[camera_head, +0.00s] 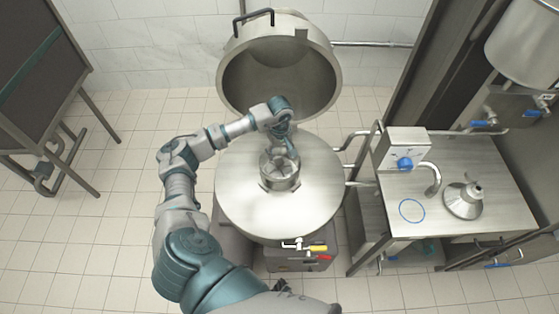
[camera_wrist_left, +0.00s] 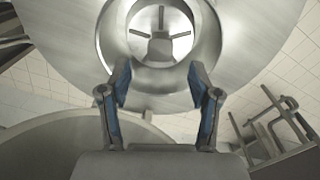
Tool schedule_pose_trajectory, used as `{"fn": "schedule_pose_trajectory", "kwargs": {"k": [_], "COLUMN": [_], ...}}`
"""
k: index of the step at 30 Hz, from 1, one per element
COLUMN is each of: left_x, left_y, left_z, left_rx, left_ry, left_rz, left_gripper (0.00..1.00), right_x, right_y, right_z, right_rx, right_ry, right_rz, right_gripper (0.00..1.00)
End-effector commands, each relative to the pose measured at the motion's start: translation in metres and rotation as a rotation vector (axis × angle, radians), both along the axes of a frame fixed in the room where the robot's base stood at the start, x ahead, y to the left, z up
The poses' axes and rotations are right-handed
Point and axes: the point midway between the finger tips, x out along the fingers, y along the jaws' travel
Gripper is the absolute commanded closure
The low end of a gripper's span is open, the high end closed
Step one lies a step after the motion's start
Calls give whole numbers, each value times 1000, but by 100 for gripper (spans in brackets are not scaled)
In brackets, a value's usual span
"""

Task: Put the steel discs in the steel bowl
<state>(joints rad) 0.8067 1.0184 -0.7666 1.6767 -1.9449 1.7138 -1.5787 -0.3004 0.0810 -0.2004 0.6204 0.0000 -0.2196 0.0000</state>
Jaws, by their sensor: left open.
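The large round steel vessel (camera_head: 245,205), which looks like the steel bowl, stands in the middle of the head view with a raised collar (camera_head: 280,183) at its centre. The wrist view shows the collar's round opening (camera_wrist_left: 158,50) with a few radial bars inside. My left gripper (camera_head: 280,153) is over the collar, and the wrist view shows its two fingers (camera_wrist_left: 160,85) apart with nothing between them. A conical steel piece (camera_head: 463,203) stands on the right table; I cannot tell if it is one of the steel discs. My right gripper is not in view.
A big round steel lid (camera_head: 279,80) stands tilted open behind the vessel. The steel side table (camera_head: 440,228) at right carries a control box (camera_head: 402,148), a tap (camera_head: 433,180) and a blue ring (camera_head: 412,211). A dark stand (camera_head: 40,60) is at far left. Tiled floor is open at left.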

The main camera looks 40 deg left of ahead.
Motion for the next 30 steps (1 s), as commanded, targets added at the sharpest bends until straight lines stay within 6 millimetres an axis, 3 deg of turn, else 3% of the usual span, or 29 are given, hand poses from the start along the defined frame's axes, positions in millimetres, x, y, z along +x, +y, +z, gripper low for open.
{"fn": "schedule_pose_trajectory", "kwargs": {"k": [3, 9, 30], "left_x": [1, 1, 0], "left_y": [-1, -1, -1], "left_z": [23, 43, 45], "left_rx": [0, 0, 0], "left_ry": [-4, 0, 0], "left_rz": [0, 0, 0], "left_gripper": [37, 37, 37], "right_x": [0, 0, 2], "right_y": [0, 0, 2], "right_z": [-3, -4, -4], "right_rx": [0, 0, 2], "right_ry": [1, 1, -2], "right_rz": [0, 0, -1], "right_gripper": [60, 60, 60]}}
